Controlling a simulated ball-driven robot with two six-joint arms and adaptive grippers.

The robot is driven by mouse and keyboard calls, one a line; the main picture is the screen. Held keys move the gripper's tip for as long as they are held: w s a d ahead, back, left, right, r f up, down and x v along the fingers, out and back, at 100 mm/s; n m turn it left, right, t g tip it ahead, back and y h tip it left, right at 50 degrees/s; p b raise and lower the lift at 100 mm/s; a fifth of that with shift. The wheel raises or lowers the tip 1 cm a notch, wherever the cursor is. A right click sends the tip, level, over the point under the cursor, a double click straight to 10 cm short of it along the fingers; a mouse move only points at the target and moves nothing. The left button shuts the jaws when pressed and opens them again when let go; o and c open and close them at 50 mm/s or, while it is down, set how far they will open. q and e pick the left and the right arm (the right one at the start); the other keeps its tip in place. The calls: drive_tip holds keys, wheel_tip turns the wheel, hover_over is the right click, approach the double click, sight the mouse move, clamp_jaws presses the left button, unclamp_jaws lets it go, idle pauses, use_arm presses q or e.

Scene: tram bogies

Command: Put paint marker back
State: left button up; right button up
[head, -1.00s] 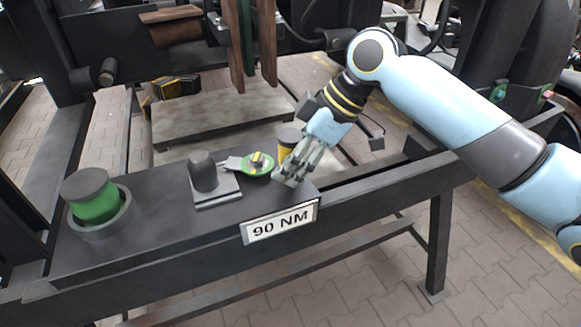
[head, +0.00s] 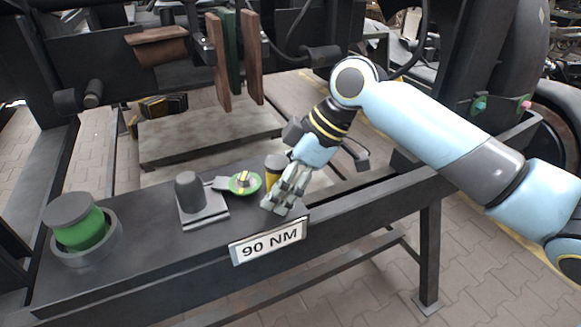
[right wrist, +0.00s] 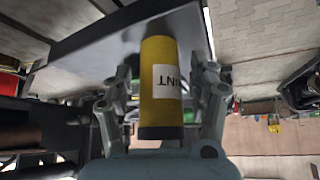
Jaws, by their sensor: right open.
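The yellow paint marker (head: 273,173), a cylinder with a dark cap, stands upright on the dark beam beside the green and yellow round piece. My right gripper (head: 279,205) is at the marker, its fingers in front and to the right of it. In the right wrist view the marker (right wrist: 161,80) lies between the two open fingers (right wrist: 163,108), with a white label ending in "NT" partly turned away. Gaps show between the fingers and the marker, so it is not gripped. My left gripper is not in view.
On the dark beam (head: 140,235) stand a black knob on a grey plate (head: 190,195), a green and yellow disc (head: 245,183), and a green cylinder in a dark ring (head: 82,230). A "90 NM" sign (head: 268,243) is on the beam's front. Brown and green slabs hang behind.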

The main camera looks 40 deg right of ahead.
drive_tip(key=p+v, duration=0.1)
drive_tip(key=v, duration=1)
drive_tip(key=shift+s+r, duration=0.2)
drive_tip(key=shift+r, duration=0.1)
drive_tip(key=shift+d, duration=0.1)
drive_tip(key=s+a+f+m+h, duration=0.25)
drive_tip(key=s+f+m, duration=0.2)
drive_tip(key=s, duration=0.25)
drive_tip(key=s+a+f+m+h, duration=0.2)
drive_tip(key=s+f+m+h, duration=0.25)
drive_tip(key=s, duration=0.35)
wheel_tip(320, 180, down, 26)
drive_tip(key=s+d+m+g+b, duration=0.1)
drive_tip(key=s+d+g+b, duration=0.1)
drive_tip(key=d, duration=0.1)
drive_tip(key=s+f+b, duration=0.1)
drive_tip(key=s+f, duration=1.8)
drive_tip(key=shift+d+g+y, duration=0.4)
